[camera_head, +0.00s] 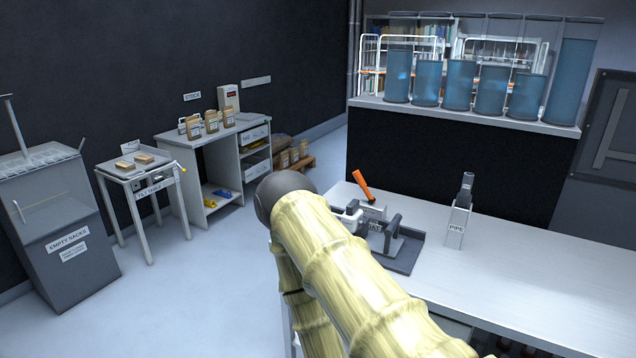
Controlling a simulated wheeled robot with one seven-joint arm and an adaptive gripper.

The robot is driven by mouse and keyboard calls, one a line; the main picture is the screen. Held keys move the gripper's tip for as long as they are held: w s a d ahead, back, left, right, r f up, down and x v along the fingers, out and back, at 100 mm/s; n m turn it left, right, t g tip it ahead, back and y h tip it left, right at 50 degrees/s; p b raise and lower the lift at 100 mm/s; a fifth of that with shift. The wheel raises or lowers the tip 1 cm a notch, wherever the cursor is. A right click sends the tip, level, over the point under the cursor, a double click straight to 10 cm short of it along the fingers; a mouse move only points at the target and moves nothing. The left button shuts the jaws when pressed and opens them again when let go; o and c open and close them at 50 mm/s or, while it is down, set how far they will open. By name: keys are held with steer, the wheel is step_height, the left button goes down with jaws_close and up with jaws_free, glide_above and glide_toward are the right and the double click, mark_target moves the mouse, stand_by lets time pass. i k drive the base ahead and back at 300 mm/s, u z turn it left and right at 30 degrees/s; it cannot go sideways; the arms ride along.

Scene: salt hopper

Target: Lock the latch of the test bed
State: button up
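The test bed (402,256) is a dark grey base plate on the near-left part of the white bench. A dark grey frame with a raised bar (391,232) stands on it. An orange lever handle (363,185), which looks like the latch, rises at its back and leans up to the left. A small labelled block (373,212) is below the handle. A white rounded part (347,217) shows to the left; I cannot tell what it belongs to. My pale yellow arm hides the near-left side of the bed. I cannot make out my gripper.
A stand labelled PIPE (457,226) holds a grey upright piece right of the bed. The bench (540,260) is clear farther right. Blue cylinders (490,90) line a shelf behind. A small table (140,172) and a shelf unit (213,145) stand left.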

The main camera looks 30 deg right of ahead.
mark_target(360, 180)
steer(key=i, duration=0.65)
steer(key=z, duration=0.9)
steer(key=i, duration=0.55)
steer(key=z, duration=0.6)
